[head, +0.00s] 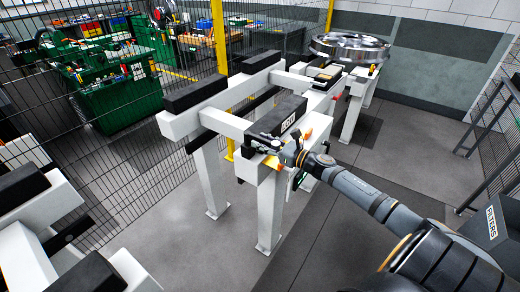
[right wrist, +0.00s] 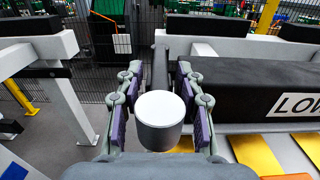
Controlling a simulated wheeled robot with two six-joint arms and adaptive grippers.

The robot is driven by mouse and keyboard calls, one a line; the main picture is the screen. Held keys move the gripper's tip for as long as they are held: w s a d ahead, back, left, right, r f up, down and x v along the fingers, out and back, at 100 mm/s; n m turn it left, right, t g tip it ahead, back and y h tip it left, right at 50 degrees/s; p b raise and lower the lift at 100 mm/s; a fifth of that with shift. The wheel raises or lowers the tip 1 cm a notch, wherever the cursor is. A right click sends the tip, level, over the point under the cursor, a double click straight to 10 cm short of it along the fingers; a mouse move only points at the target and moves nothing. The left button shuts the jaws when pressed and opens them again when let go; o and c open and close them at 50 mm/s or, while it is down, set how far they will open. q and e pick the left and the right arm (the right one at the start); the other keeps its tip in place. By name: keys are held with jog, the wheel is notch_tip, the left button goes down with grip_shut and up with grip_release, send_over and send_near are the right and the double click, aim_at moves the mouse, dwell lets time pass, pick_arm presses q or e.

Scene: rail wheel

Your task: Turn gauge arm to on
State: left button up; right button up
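A light grey cylindrical knob (right wrist: 160,122) with a pale round top sits between the fingers of my right gripper (right wrist: 160,105) in the right wrist view. A dark bar (right wrist: 160,68) stands just behind the knob; I take these for the gauge arm but cannot be sure. The purple-padded fingers are open, with a narrow gap on each side of the knob. In the head view my right gripper (head: 273,146) is at the near end of the white rail stand (head: 270,205), beside the black labelled block (head: 277,116). The knob is too small to make out there. My left gripper is not in view.
The black block (right wrist: 245,85) lies close on the right in the wrist view, with yellow plates (right wrist: 255,153) below it. A metal wheel (head: 349,46) rests on the far stand. A mesh fence (head: 120,165) and green bins (head: 115,90) stand behind. Open floor (head: 345,225) lies in front.

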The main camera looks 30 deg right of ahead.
jog(key=shift+x, duration=0.85)
jog(key=shift+s, duration=0.1)
jog(key=shift+c, duration=0.4)
grip_shut()
